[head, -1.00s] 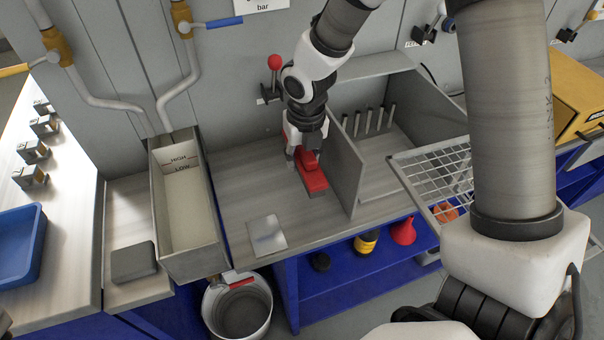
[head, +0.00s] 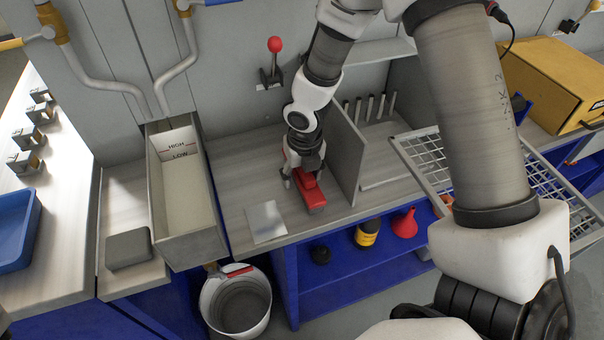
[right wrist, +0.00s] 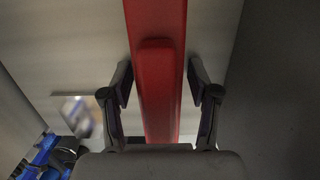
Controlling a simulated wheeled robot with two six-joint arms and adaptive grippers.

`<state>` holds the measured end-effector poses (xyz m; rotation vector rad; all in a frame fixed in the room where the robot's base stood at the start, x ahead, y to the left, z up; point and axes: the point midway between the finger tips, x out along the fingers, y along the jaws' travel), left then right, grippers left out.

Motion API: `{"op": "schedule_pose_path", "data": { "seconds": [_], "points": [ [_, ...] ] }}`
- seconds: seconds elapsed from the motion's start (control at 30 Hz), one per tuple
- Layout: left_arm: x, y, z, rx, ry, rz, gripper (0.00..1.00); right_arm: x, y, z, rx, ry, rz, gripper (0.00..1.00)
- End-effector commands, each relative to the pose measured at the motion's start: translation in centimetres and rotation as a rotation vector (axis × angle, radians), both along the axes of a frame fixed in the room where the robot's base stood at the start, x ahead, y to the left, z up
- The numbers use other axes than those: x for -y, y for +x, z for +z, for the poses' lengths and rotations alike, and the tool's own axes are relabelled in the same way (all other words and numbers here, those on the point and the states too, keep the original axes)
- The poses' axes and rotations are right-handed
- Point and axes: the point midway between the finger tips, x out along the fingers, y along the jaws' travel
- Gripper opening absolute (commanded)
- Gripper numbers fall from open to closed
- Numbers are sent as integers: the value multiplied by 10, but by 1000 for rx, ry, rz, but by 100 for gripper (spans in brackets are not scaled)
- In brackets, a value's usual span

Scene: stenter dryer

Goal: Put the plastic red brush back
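The red brush (head: 311,193) lies on the grey worktop of the bay, just left of the upright partition. In the right wrist view its long red body (right wrist: 158,90) runs up and down the middle of the picture. My right gripper (head: 303,180) is directly over the brush, pointing down. Its two fingers (right wrist: 160,75) stand on either side of the brush, with a narrow gap showing on each side, so it looks open around it. The underside of the brush is hidden. My left gripper is not in view.
A partition (head: 345,165) stands close to the right of the brush. A small plate (head: 266,222) lies to its left, near the front edge. A trough (head: 183,200) stands farther left, a bucket (head: 236,305) below. A wire rack (head: 425,160) is at the right.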

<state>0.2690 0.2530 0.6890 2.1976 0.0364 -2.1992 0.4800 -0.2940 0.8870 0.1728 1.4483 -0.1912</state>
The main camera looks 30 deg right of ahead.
Motion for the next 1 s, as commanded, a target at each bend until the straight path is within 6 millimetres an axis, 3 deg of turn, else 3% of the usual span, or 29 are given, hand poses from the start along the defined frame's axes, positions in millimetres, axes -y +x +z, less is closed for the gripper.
{"op": "schedule_pose_path", "data": {
  "seconds": [0.27, 0.37, 0.73, 0.87, 1.0],
  "points": [
    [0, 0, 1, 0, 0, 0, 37, 0, 0, 1, 1, 0, 0, 64],
    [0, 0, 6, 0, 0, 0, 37, 0, 0, 11, 2, 1, -1, 64],
    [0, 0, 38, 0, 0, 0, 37, -2, -9, 98, 5, 0, -2, 64],
    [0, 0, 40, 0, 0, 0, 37, -3, -12, 117, 3, -1, 0, 64],
    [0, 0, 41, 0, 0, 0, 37, -3, -13, 123, 1, 0, -1, 64]
  ]
}}
